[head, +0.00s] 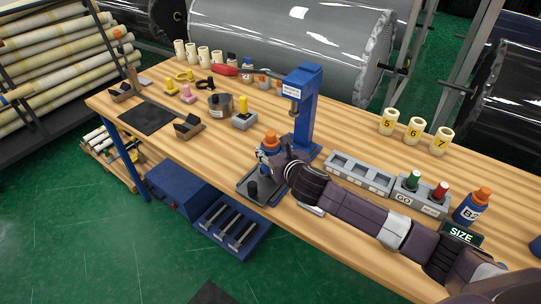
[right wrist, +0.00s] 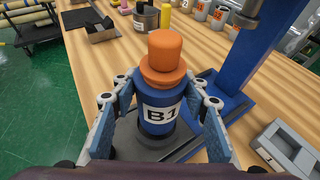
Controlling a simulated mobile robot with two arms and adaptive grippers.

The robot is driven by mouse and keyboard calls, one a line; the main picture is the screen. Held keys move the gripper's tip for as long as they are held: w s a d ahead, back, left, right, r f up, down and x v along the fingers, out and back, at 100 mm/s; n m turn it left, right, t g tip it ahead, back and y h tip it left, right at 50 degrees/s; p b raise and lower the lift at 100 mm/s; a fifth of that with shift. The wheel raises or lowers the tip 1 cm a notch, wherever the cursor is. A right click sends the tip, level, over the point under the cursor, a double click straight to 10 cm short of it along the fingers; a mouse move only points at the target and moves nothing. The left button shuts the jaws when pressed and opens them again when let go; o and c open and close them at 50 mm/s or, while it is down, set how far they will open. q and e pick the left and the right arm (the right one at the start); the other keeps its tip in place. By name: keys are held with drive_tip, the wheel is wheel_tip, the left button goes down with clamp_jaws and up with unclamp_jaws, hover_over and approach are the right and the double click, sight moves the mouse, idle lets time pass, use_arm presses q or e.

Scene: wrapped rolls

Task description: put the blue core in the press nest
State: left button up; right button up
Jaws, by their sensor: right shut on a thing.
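The blue core (head: 268,153), labelled B1 with an orange top, is upright between the fingers of my right gripper (head: 277,158). In the right wrist view the core (right wrist: 159,112) is gripped from both sides by my right gripper (right wrist: 160,108). The blue press (head: 304,108) stands just right of and behind the core; its post also shows in the right wrist view (right wrist: 262,60). A dark tray (head: 245,181) lies at the table edge below the core. Whether the core's base touches it, I cannot tell. The press nest is not clearly visible. My left gripper is out of view.
A grey compartment tray (head: 360,172), a go/no-go block (head: 420,201) and another blue core (head: 472,207) lie right along the table. Numbered rolls (head: 414,130) stand behind. A metal can (head: 220,104) and small holders stand left. Bare wood lies left of the press.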

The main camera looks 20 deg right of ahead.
drive_tip(key=shift+f, duration=1.3)
drive_tip(key=o, duration=1.3)
drive_tip(key=shift+f, duration=0.2)
drive_tip(key=shift+c, duration=0.2)
drive_tip(key=shift+r, duration=0.15)
drive_tip(key=b+v, duration=0.1)
drive_tip(key=v, duration=1.1)
drive_tip(key=shift+s, duration=0.1)
